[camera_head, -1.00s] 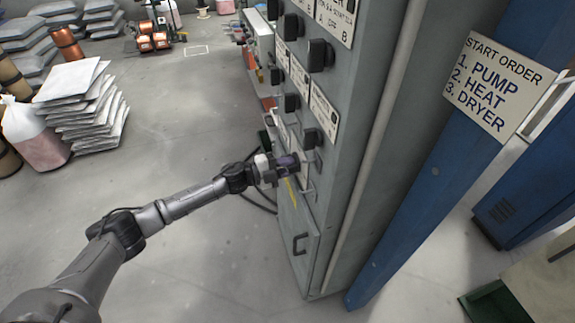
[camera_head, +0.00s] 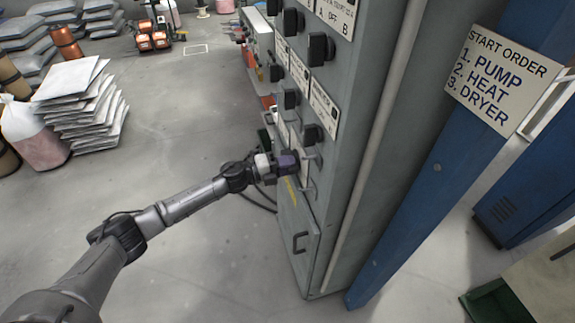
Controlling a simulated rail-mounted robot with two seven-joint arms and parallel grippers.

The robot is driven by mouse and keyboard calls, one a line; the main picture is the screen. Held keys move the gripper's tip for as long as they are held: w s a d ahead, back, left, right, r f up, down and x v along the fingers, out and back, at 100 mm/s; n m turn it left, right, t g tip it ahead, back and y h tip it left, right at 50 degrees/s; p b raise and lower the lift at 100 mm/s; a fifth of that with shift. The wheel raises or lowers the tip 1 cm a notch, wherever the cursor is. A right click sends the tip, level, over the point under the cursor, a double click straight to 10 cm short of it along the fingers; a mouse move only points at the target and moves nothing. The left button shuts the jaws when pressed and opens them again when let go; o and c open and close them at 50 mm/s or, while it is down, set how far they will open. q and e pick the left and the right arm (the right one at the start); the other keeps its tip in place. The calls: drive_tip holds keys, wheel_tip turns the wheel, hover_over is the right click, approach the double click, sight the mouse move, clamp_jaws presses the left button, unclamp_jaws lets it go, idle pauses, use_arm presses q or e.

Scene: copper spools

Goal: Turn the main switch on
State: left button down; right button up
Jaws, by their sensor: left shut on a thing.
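A tall grey control cabinet (camera_head: 375,130) carries several black rotary switches on its left-facing front, such as an upper switch (camera_head: 320,48) and a lower one (camera_head: 312,134). My left gripper (camera_head: 289,162) is at the lower front of the cabinet, just below and left of that lower switch. It is shut on a small part of the panel, which the fingers hide. I cannot read a main switch label or tell the switch's position. My right gripper is not in view.
Thin metal handles stick out beside my left gripper, and a lower door has a dark handle (camera_head: 299,243). A blue post with a start order sign (camera_head: 502,78) stands to the right.

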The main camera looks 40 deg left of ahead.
use_arm(q)
drive_tip(key=c, duration=1)
unclamp_jaws()
drive_tip(key=shift+o, duration=0.2)
drive_tip(key=p+v, duration=0.1)
drive_tip(key=v, duration=1.2)
drive_tip(key=shift+s+a, duration=0.3)
